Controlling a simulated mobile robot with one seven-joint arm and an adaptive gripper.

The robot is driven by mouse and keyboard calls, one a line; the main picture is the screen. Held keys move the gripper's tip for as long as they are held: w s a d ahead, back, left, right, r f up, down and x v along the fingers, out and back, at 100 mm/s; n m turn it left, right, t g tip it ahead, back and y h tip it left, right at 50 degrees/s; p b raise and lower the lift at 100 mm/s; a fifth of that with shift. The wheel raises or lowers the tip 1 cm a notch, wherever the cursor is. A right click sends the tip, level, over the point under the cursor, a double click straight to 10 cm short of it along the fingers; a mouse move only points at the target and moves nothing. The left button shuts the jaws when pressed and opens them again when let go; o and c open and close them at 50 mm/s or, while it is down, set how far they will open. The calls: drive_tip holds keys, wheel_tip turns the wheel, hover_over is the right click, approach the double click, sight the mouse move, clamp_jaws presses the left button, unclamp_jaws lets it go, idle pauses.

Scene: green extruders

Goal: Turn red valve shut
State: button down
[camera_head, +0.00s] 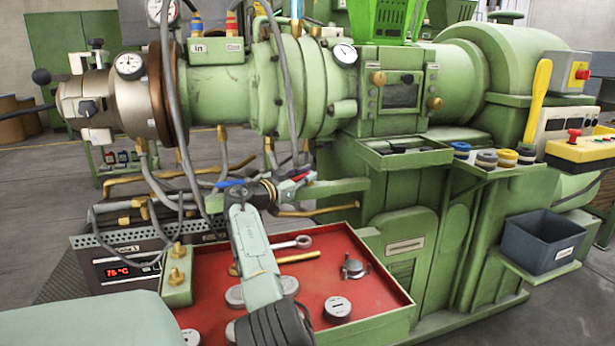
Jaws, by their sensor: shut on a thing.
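My arm reaches up from the bottom centre, and my gripper (290,187) is at the pipework under the green extruder barrel. A small red valve handle (301,176) shows right at the fingertips. My gripper is shut on it, as far as the small, cluttered view shows. A blue handle (230,183) shows just left of my wrist. The valve's body and stem are mostly hidden behind my gripper, and I cannot tell how far the valve is turned.
A red-lined tray (375,296) below holds a wrench (290,243) and several round metal pieces. A heater box (125,262) reading 75°C stands left. Pipes and cables crowd around my gripper. A green bracket (340,187) lies close on the right. A grey bin (543,240) stands right.

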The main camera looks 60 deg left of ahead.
drive_tip(key=c, duration=1.9)
unclamp_jaws()
drive_tip(key=shift+s+a+f, duration=0.1)
drive_tip(key=shift+s+f, duration=0.25)
drive_tip(key=shift+f, duration=0.05)
drive_tip(key=o, duration=0.3)
drive_tip(key=shift+w+r, duration=0.15)
drive_tip(key=shift+r, duration=0.1)
drive_tip(key=shift+r, duration=0.1)
drive_tip(key=shift+v, duration=3.75)
drive_tip(key=shift+c, duration=0.3)
